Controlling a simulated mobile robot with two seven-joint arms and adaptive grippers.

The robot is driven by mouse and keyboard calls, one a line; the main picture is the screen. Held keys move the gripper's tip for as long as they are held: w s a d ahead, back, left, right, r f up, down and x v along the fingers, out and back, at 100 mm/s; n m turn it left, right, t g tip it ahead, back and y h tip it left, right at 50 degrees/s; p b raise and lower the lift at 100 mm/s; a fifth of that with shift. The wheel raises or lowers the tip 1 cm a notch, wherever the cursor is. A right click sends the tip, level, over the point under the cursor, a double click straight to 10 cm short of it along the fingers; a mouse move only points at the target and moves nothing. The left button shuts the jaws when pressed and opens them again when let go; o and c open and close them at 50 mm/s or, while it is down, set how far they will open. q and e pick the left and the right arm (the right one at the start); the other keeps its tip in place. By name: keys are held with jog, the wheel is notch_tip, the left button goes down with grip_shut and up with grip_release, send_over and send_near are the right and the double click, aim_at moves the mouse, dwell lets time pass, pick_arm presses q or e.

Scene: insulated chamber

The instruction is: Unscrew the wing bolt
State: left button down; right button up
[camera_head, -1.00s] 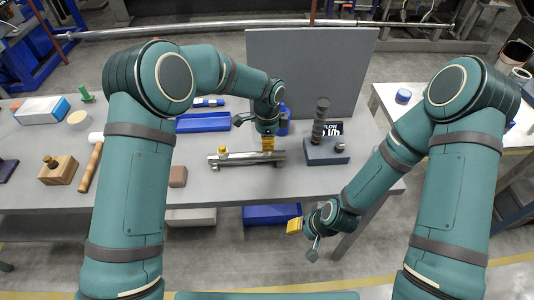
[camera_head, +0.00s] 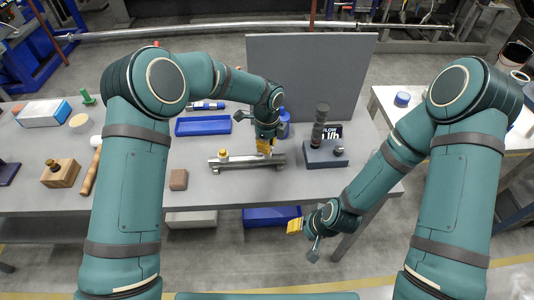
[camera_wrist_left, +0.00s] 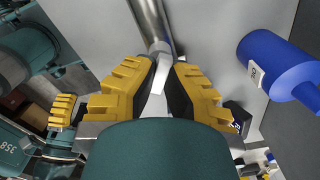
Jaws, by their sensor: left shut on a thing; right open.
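A grey metal bar (camera_head: 240,162) lies on the bench, with a yellow-topped knob (camera_head: 223,155) near its left end. My left gripper (camera_head: 264,147) is over the bar's right part, yellow fingers pointing down. In the left wrist view, the left gripper (camera_wrist_left: 160,88) is shut on a pale flat piece (camera_wrist_left: 159,75), apparently the wing bolt, beside a round collar on the bar (camera_wrist_left: 150,22). The fingers partly hide it, so its threads cannot be seen. My right gripper (camera_head: 295,226) is open and empty, low in front of the bench edge.
A blue bottle (camera_wrist_left: 280,65) stands close to the left gripper. A dark block with a ribbed post (camera_head: 318,128) stands to the right. A blue tray (camera_head: 203,126) lies behind, a grey panel (camera_head: 310,75) rises at the back, and a brown block (camera_head: 178,180) sits left.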

pick_arm(q)
jog(key=shift+r, duration=0.2)
jog(key=shift+r+p, duration=1.4)
jog(key=shift+r, duration=0.7)
